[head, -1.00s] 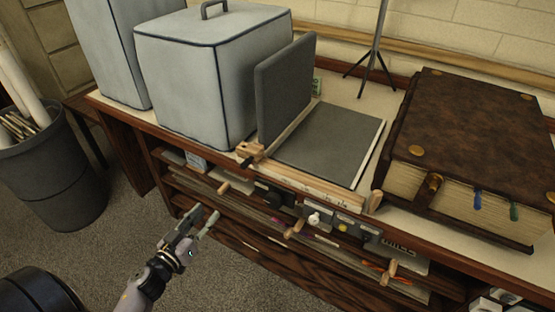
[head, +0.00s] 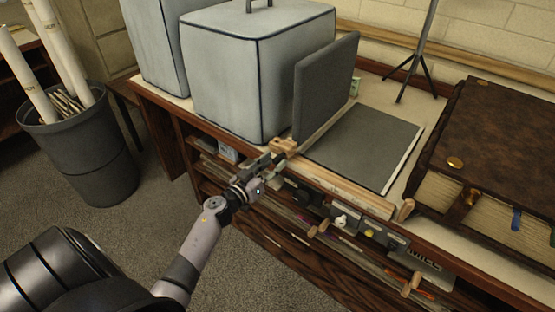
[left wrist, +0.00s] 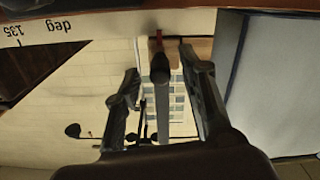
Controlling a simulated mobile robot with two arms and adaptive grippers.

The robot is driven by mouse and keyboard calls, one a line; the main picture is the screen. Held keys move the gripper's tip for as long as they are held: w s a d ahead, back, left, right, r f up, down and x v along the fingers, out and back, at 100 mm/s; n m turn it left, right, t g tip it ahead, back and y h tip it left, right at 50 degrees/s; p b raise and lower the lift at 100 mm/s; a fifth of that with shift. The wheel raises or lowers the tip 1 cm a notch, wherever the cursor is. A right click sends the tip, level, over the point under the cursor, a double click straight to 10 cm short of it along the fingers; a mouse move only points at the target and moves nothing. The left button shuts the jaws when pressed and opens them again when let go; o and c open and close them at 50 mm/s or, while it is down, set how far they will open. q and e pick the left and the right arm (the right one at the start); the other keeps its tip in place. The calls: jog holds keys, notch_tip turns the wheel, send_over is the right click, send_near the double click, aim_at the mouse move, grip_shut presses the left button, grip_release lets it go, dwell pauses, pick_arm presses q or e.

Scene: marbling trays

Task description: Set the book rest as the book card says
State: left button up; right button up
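The book rest stands on the bench, its dark grey board (head: 326,88) nearly upright above a flat grey base (head: 365,148). A pale wooden scale (head: 345,192) runs along the bench's front edge; in the left wrist view its strip (left wrist: 50,29) reads "135" and "deg" upside down. A wooden block (head: 284,146) sits at the scale's left end. My left gripper (head: 271,160) is at this block. In the left wrist view its fingers (left wrist: 160,85) are apart, with a dark rounded knob (left wrist: 160,66) between them; contact is not clear. My right gripper is not in view.
A large brown clasped book (head: 500,130) lies at right. A grey covered box (head: 255,75) stands left of the board. A small green-and-white card (head: 355,86) behind the board is unreadable. Below are knobs, handles and shelves. A bin (head: 85,150) stands on the floor at left.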

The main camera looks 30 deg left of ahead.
pick_arm(q)
jog(key=shift+w+d, duration=0.1)
jog(key=shift+w, duration=1.2)
jog(key=shift+c, duration=0.4)
grip_shut()
